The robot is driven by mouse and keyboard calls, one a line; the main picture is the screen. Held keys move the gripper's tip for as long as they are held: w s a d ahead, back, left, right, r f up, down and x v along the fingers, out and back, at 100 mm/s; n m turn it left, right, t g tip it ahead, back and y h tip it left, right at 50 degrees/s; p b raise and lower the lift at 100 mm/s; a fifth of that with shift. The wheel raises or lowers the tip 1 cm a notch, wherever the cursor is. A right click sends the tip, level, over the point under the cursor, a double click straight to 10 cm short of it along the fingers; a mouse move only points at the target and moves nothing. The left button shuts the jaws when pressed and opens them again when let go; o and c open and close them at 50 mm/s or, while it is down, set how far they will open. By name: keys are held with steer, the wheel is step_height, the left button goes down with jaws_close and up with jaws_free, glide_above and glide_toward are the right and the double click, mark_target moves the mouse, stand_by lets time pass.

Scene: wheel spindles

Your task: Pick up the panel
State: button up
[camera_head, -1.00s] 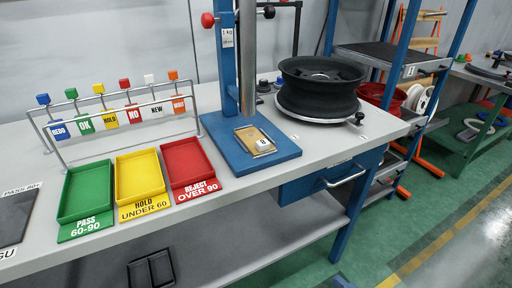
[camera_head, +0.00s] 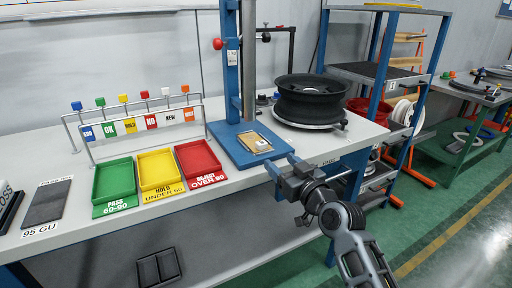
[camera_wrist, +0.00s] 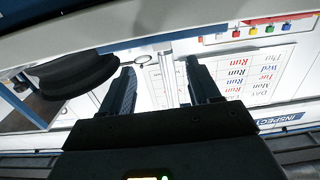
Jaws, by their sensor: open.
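A flat tan panel (camera_head: 254,141) with a small white piece on it lies on the blue base (camera_head: 230,150) of the upright stand. A dark flat panel (camera_head: 47,203) lies at the bench's left, by a "95 GU" label. I cannot tell which one the task means. My gripper (camera_head: 281,168) is at the bench's front edge, right of and nearer than the blue base, apart from both panels. Its fingers are spread and empty in the wrist view (camera_wrist: 161,85). Neither panel can be made out in the wrist view.
Green (camera_head: 114,179), yellow (camera_head: 159,170) and red (camera_head: 198,158) trays sit along the bench front. A rack of coloured tags (camera_head: 140,124) stands behind them. A black wheel rim (camera_head: 311,102) is right of the stand's column (camera_head: 249,60). Shelving stands further right.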

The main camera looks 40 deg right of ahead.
mark_target(263, 145)
steer(key=x, duration=0.2)
steer(key=p+x, duration=0.1)
steer(key=x, duration=0.5)
steer(key=shift+a+r+p, duration=0.1)
steer(key=shift+r+p, duration=0.2)
steer(key=shift+p, duration=0.05)
jaws_close()
